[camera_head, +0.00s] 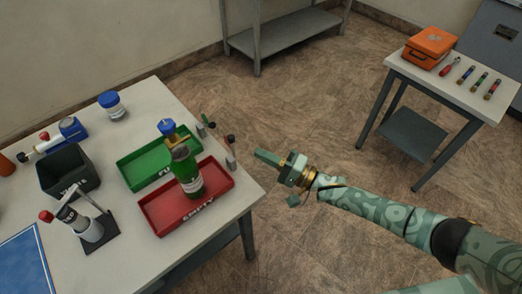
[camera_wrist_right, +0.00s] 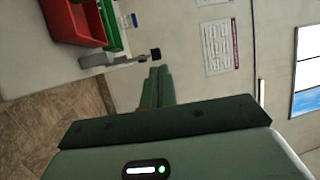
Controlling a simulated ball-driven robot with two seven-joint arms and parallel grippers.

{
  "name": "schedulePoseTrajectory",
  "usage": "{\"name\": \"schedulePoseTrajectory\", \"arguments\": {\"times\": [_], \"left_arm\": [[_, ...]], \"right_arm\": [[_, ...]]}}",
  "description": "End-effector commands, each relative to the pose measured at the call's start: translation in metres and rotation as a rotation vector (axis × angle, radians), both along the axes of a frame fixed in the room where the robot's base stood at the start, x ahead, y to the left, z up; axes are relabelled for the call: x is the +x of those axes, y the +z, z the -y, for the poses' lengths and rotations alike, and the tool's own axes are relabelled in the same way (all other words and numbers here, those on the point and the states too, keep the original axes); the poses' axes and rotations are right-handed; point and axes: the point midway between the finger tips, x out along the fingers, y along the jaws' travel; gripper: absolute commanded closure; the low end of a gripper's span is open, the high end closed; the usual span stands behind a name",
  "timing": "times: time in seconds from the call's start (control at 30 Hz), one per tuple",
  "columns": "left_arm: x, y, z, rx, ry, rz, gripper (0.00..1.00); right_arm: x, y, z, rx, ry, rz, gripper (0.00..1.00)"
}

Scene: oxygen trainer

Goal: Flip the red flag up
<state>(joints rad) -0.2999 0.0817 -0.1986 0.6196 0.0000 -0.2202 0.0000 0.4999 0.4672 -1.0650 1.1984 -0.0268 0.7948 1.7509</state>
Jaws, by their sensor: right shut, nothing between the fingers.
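A red tray (camera_head: 160,222) sits near the table's right front edge, with a green tray (camera_head: 130,178) behind it. A small grey flag post with a dark tip (camera_head: 231,160) stands at the table's right edge beside the red tray. It also shows in the right wrist view, lying across the picture because that view is turned (camera_wrist_right: 95,60). A red flag face cannot be clearly made out. My right gripper (camera_head: 259,155) is shut and empty, just right of this post and apart from it in the head view. In the wrist view its fingertips (camera_wrist_right: 158,72) are close to the dark tip.
A second small post (camera_head: 208,123) stands by the green tray. A green bottle (camera_head: 186,172) stands in the red tray. A dark bin (camera_head: 68,171), a pump-like device (camera_head: 88,228) and a blue-lidded jar (camera_head: 112,105) fill the table's left.

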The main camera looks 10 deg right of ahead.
Motion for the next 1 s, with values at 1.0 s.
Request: {"name": "schedulePoseTrajectory", "arguments": {"times": [1.0], "left_arm": [[0.003,0.009,0.004,-0.005,0.001,0.007,0.22]], "right_arm": [[-0.051,-0.001,0.08,-0.002,-0.002,0.001,1.0]]}}
